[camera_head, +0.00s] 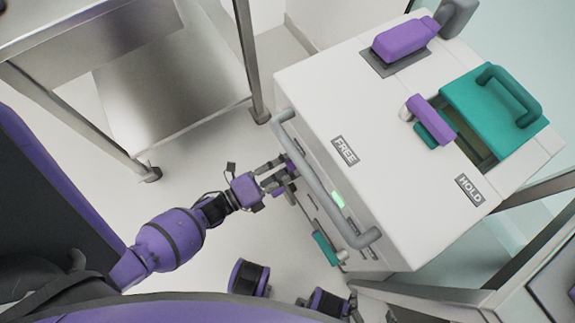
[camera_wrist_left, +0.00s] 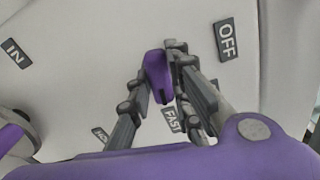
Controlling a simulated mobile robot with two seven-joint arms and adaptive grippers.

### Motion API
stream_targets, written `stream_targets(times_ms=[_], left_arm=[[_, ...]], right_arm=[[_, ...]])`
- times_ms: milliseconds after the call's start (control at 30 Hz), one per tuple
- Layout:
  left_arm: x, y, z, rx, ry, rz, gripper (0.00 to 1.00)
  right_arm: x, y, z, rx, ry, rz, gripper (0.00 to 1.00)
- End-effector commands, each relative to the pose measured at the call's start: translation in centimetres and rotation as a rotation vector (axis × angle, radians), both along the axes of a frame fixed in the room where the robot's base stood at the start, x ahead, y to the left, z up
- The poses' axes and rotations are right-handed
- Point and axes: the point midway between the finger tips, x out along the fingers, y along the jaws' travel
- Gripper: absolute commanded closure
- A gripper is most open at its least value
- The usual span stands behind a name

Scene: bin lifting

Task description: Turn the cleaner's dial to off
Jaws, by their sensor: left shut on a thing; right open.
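The cleaner (camera_head: 330,85) is a white box with a grey front rail. Its purple dial (camera_wrist_left: 157,75) shows in the left wrist view on a pale panel. The OFF label (camera_wrist_left: 226,40) is up and right of the dial; the FAST label (camera_wrist_left: 172,120) is just below it. The dial's dark-marked end faces down, roughly towards FAST. My left gripper (camera_wrist_left: 160,70) is shut on the dial, with a finger on each side. In the head view, this gripper (camera_head: 278,178) reaches the cleaner's front below the rail, which partly hides it. My right gripper (camera_head: 354,306) is open at the bottom edge, partly cut off.
On the cleaner's top are FREE (camera_head: 344,150) and HOLD (camera_head: 469,190) labels, a purple lever (camera_head: 430,118) and a teal lid (camera_head: 483,100) with a handle. A small teal handle (camera_head: 325,247) is low on the front. A metal table (camera_head: 170,70) stands at upper left; floor lies between.

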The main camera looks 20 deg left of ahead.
Motion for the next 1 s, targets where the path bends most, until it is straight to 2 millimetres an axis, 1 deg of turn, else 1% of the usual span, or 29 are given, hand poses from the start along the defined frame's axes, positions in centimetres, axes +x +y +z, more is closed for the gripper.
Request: stream_targets(times_ms=[267,467,1000], left_arm=[[-0.01,0.03,0.01,-0.021,0.017,0.0,1.0],[-0.01,0.07,0.06,-0.093,0.073,0.0,1.0],[0.03,0.11,0.25,-0.475,0.372,0.0,1.0]], right_arm=[[-0.2,-0.04,-0.03,-0.001,0.003,-0.001,0.32],[-0.35,-0.07,-0.06,-0.001,0.006,-0.001,0.32],[-0.37,-0.09,0.0,-0.002,0.006,-0.001,0.32]])
